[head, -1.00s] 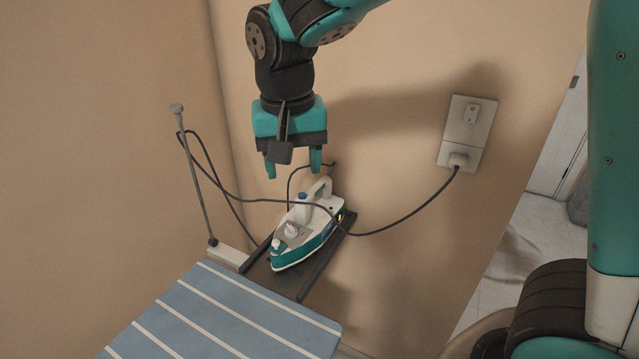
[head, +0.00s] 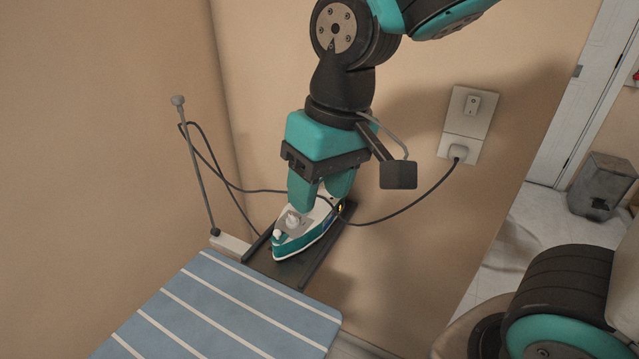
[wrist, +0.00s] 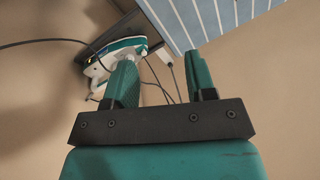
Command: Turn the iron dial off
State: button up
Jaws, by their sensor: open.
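The teal-and-white iron (head: 310,241) lies on its dark rest at the end of the ironing board, and it shows in the wrist view (wrist: 127,45). A pale round knob (head: 292,219) stands on its top, probably the dial; its setting is too small to read. My gripper (head: 319,203) is open and points down over the iron's handle side, hiding most of the handle. In the wrist view my gripper's fingers (wrist: 161,57) are apart, the left one overlapping the iron. I cannot tell whether a finger touches it.
The blue striped ironing board (head: 225,310) is in front. The dark rest (head: 318,262) has raised side rails. A cord runs from the wall socket (head: 458,150) past the iron to a thin upright pole (head: 197,170) at left. Walls stand close behind and left.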

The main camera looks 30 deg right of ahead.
jog(key=w+f+b, duration=0.1)
jog(key=w+f, duration=0.1)
jog(key=w+f+h+b, duration=0.1)
jog(key=w+f+b, duration=0.1)
jog(key=w+f+m+t+h+b, duration=0.1)
jog(key=w+f+b, duration=0.1)
jog(key=f, duration=0.1)
jog(key=shift+w+a, duration=0.25)
jog(key=shift+w, duration=0.05)
grip_shut()
jog(key=m+t+h+b, duration=0.2)
jog(key=t+h+b, duration=0.1)
jog(key=h+b, duration=0.35)
send_near(288, 223)
jog(key=shift+y, duration=0.45)
jog(key=x, duration=0.6)
jog(key=shift+d+f, duration=0.1)
jog(key=shift+d, duration=0.4)
jog(key=shift+t, duration=0.3)
